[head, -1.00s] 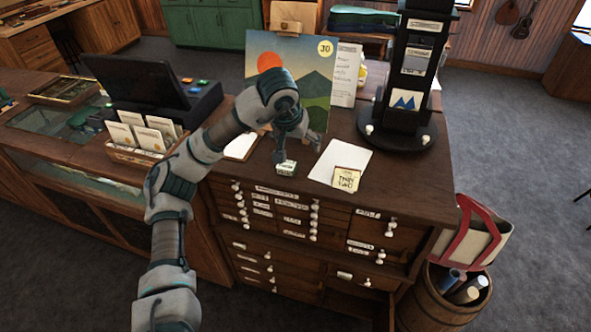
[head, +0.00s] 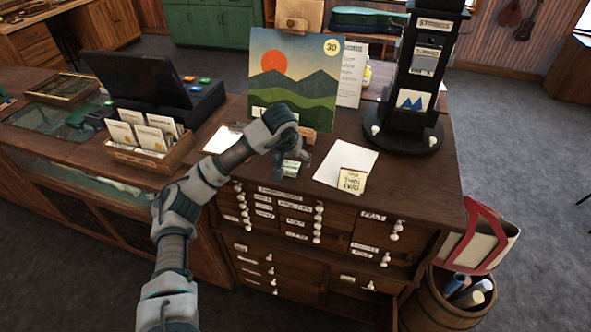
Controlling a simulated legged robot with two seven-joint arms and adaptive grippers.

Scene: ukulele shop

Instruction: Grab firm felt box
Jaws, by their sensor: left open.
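A small box with a green top and pale label (head: 290,169) sits on the cabinet top near its front edge; I cannot read its label, so I cannot tell for certain that it is the firm felt box. My left gripper (head: 294,161) is open, low over the counter and right at this box. The fingers partly cover the box, and I cannot tell whether they touch it. My right gripper is not in view.
A white sheet (head: 346,161) and a yellowish handwritten card (head: 352,181) lie to the right of the box. A landscape picture (head: 293,80) stands behind, a black display tower (head: 413,105) at right, and a card tray (head: 150,151) at left.

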